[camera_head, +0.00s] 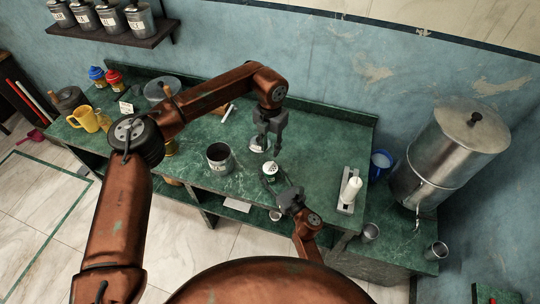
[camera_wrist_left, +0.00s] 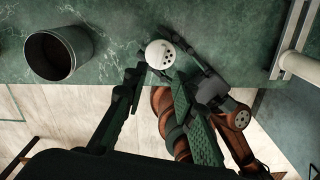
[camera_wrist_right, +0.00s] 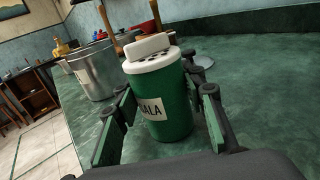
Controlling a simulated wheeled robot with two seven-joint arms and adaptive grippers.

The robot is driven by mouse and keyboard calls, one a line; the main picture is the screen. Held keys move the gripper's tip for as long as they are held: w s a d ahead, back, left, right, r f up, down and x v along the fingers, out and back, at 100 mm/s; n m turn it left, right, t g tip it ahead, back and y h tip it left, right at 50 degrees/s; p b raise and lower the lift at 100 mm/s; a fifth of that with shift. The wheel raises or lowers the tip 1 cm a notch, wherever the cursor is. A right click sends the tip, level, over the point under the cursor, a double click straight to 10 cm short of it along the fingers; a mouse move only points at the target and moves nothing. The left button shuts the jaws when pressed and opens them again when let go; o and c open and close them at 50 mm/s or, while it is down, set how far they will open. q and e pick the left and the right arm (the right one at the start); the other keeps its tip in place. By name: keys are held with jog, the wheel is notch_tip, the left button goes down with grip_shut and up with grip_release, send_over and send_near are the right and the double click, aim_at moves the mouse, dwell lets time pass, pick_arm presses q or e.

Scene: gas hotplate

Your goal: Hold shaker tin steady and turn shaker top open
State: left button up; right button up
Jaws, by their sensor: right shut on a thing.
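The shaker tin is a green cylinder (camera_wrist_right: 165,105) with a white label ending "ALA", standing upright at the counter's front. Its white top (camera_wrist_right: 152,52) has dark holes and a raised white piece on its rear; the top also shows in the left wrist view (camera_wrist_left: 160,53) and the head view (camera_head: 269,168). My right gripper (camera_wrist_right: 163,115) is shut on the tin, one finger on each side. It shows in the head view (camera_head: 283,190) just in front of the tin. My left gripper (camera_head: 267,146) points down behind and above the tin, open, its fingers apart and empty.
A labelled metal canister (camera_head: 220,158) stands left of the tin on the green counter. A small white disc (camera_head: 258,145) lies behind the tin. A white candle-like cylinder on a stand (camera_head: 351,190) and a large steel urn (camera_head: 450,155) are to the right. The counter's front edge is close.

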pick_arm(q)
jog(key=shift+r, duration=1.35)
pick_arm(e)
jog(key=o, duration=1.3)
